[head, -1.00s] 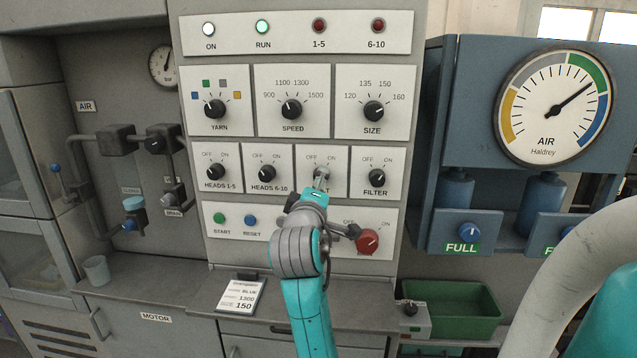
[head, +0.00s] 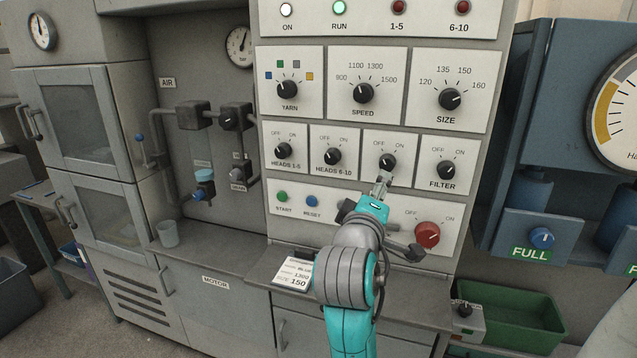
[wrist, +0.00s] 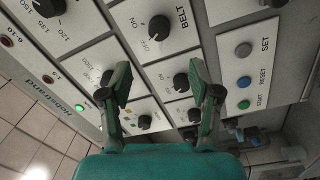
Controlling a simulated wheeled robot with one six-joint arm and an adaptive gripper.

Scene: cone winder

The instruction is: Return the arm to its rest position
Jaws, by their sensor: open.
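My arm reaches up the middle of the head view. My gripper (head: 383,180) is in front of the panel, just below the belt knob (head: 387,161), and appears apart from it. The gripper covers that knob's label in the head view. In the wrist view my gripper (wrist: 160,75) has its two fingers wide apart with nothing between them. The belt knob (wrist: 160,27) shows beyond the fingertips, with its BELT label readable.
A red knob (head: 427,235) sits close to the right of my wrist. The filter knob (head: 446,169) is above it. A green bin (head: 510,314) stands at lower right.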

